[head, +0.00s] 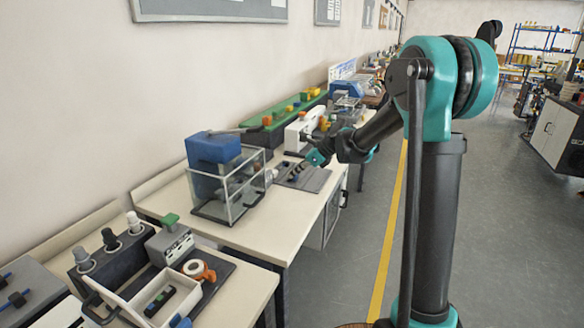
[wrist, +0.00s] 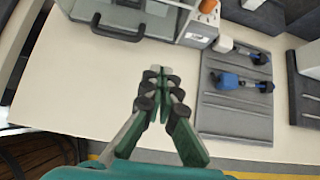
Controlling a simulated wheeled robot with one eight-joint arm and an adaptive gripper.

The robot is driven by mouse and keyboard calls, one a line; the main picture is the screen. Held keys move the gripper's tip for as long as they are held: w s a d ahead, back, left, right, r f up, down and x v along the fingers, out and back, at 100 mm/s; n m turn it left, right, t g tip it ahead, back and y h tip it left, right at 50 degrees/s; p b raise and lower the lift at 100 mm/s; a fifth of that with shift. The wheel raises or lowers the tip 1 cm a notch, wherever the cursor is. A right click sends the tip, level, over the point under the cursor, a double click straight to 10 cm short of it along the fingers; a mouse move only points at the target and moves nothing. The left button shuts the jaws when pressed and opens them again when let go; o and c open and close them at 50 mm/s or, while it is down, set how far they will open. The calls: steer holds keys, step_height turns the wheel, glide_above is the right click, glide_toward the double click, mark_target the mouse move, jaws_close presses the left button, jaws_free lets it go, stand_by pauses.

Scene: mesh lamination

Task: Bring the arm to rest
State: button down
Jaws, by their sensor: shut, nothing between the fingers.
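My gripper (wrist: 157,76) is in the middle of the wrist view. Its two green fingers with dark joints meet at the tips, shut and empty. Behind them is bare cream tabletop (wrist: 70,72), and no object touches the fingers. In the head view my teal and black arm stands at the right and reaches left, its far end over the workbench (head: 258,238). The fingertips are too small to make out clearly there.
In the wrist view a grey mat (wrist: 236,126) with blue and black tools (wrist: 238,82) lies right of my fingers. In the head view a clear-sided machine (head: 232,187) stands left of the arm's end. A nearer bench holds a white tray (head: 138,296). The aisle floor (head: 375,215) is clear.

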steer(key=s+d+f+n+h, duration=0.2)
steer(key=s+d+f+n, duration=0.2)
steer(key=s+d+n, duration=0.3)
steer(key=s+d+f+n+h, duration=0.3)
steer(key=s+d+n, duration=0.4)
steer(key=s+d, duration=0.3)
steer(key=s+d+f+n+t+h, duration=0.1)
steer(key=s+d+f+n+h, duration=0.2)
steer(key=s, duration=1.2)
steer(key=d+f+n, duration=0.2)
steer(key=d+n, duration=0.2)
steer(key=d, duration=0.1)
steer(key=shift+s+d+n, duration=0.15)
steer(key=shift+s+n, duration=0.15)
steer(key=shift+s, duration=0.05)
